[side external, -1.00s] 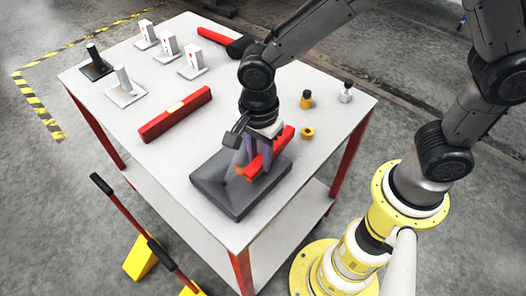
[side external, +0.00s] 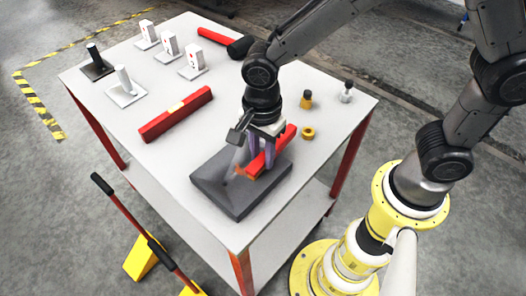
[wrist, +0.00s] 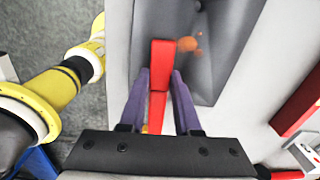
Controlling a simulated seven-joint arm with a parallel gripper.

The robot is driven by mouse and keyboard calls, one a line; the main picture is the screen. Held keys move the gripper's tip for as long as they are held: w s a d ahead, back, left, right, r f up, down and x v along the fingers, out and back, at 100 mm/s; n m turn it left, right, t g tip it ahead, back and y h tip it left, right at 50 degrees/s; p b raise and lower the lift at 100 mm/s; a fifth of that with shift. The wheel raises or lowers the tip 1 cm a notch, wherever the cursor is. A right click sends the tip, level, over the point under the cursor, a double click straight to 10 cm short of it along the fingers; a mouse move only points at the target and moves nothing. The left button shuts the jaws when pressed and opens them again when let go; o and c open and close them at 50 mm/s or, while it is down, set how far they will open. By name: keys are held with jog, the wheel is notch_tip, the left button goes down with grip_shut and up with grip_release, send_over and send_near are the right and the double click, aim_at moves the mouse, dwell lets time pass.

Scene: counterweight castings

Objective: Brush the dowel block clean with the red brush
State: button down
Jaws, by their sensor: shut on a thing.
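My gripper (side external: 257,157) has purple fingers and is shut on the red brush (side external: 276,145), low over the dark grey block (side external: 222,196). In the wrist view the red brush (wrist: 161,65) lies between the two fingers (wrist: 159,95), its far end over the grey block (wrist: 218,20). An orange patch (wrist: 188,44) shows on the block's sunken top, just right of the brush end. Whether the brush touches the block, I cannot tell. At the table's back left stand a dark base with a dark peg (side external: 96,62) and a pale base with a pale peg (side external: 124,86).
A red bar (side external: 176,116) lies left of the grey block. Several white blocks (side external: 168,47) and a red-handled mallet (side external: 238,47) are at the back. A yellow ring (side external: 307,133), a small yellow piece (side external: 306,99) and a silver piece (side external: 346,93) stand at right.

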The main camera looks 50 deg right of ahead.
jog(key=shift+s+a, duration=0.1)
jog(key=shift+a, duration=0.7)
jog(key=shift+d+r, duration=0.1)
jog(key=shift+d, duration=1.1)
jog(key=shift+a, duration=1.2)
jog(key=shift+d+f, duration=0.2)
jog(key=shift+d, duration=0.75)
jog(key=shift+d+f, duration=0.1)
jog(key=shift+d, duration=0.2)
jog(key=shift+s, duration=0.1)
jog(key=shift+r, duration=3.1)
